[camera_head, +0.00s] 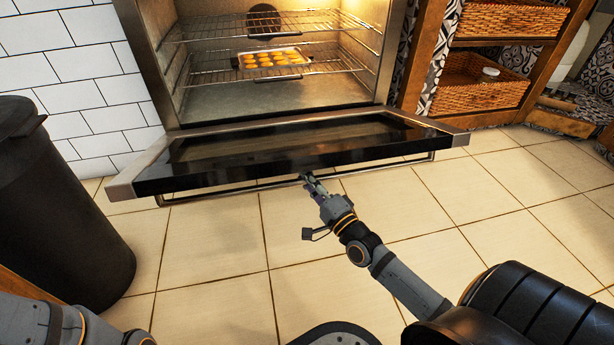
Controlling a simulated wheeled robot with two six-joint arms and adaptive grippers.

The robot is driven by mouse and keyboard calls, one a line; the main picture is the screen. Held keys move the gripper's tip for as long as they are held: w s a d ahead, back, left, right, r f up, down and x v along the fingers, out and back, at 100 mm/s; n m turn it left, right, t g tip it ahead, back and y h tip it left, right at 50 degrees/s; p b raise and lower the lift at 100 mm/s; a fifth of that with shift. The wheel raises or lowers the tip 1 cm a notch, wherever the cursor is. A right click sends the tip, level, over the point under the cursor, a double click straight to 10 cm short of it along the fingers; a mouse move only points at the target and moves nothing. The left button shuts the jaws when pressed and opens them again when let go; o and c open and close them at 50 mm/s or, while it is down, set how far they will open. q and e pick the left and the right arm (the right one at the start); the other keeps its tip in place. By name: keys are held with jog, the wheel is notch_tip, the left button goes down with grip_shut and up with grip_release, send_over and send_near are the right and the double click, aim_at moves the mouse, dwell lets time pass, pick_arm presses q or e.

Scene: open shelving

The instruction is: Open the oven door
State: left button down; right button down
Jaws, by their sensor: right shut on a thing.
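The oven door (270,145) is swung down, nearly level, hinged at the bottom of the oven. Its interior is lit and in full view, with wire racks (345,62) and a tray of yellow-orange pieces (272,60). The door's handle (225,190) is a thin metal bar along the front edge. My right gripper (308,181) is at the middle of this bar and shut on it; the fingertips are partly hidden at the door edge. My left arm shows at the bottom left, but its gripper is out of view.
A dark bin (60,215) stands on the left, close to the door's left corner. Wooden shelving with wicker baskets (478,85) is at the right. The tiled floor (490,215) below and to the right of the door is clear.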

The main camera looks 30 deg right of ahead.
jog(key=shift+a+f, duration=0.1)
dwell(0.3)
jog(key=c, duration=1.3)
grip_release()
jog(key=shift+o, duration=0.2)
